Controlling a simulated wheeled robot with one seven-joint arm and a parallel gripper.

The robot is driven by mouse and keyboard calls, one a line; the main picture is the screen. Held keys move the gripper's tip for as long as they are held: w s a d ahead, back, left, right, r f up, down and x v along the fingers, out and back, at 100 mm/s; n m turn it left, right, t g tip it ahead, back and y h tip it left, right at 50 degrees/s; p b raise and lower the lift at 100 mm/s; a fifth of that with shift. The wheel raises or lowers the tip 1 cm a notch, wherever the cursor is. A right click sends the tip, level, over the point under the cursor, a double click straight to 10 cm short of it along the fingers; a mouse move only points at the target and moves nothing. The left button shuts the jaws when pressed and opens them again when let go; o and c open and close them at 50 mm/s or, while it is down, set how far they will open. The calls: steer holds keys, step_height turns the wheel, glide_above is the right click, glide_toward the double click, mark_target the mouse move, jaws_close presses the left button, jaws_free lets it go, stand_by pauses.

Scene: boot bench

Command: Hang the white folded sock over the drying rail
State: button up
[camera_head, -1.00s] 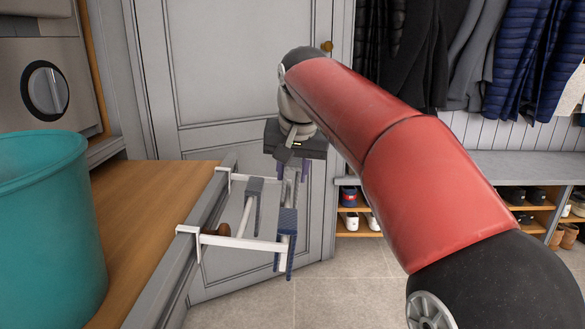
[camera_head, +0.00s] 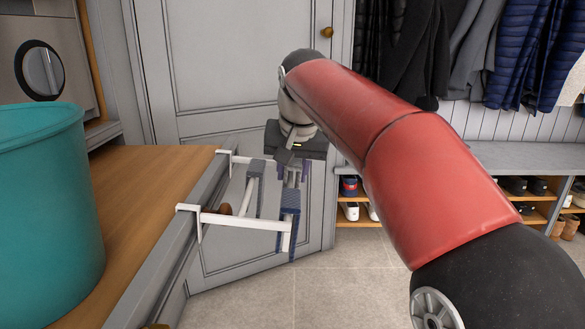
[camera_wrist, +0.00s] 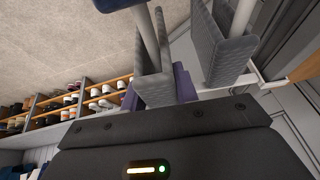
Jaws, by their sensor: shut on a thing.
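I see no white sock. My gripper (camera_head: 292,172) points down at the drying rack's far end, shut on a folded purple sock (camera_head: 305,170). The purple sock shows on both sides of the fingers, and as dark purple flaps in the wrist view (camera_wrist: 186,82). The drying rail (camera_head: 240,219) is a white rack fixed to the grey bench side, with two arms and crossbars. A grey sock (camera_head: 254,184) hangs over the inner bar and a blue-grey sock (camera_head: 289,205) over the outer bar. Whether the purple sock touches the bar is hidden.
A teal bucket (camera_head: 50,210) stands on the wooden bench top (camera_head: 155,180) at left. A grey door (camera_head: 235,80) is behind the rack. Shoe shelves (camera_head: 355,225) and hanging coats (camera_head: 440,50) are at right. The floor (camera_head: 335,290) in front is clear.

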steer(key=shift+f+b, duration=0.4)
steer(key=shift+f, duration=0.4)
steer(key=o, duration=1)
steer(key=shift+r, duration=0.15)
steer(key=p+v, duration=0.2)
steer(key=v, duration=0.5)
steer(key=shift+p, duration=0.3)
steer(key=shift+s+r, duration=0.2)
steer(key=shift+r, duration=0.05)
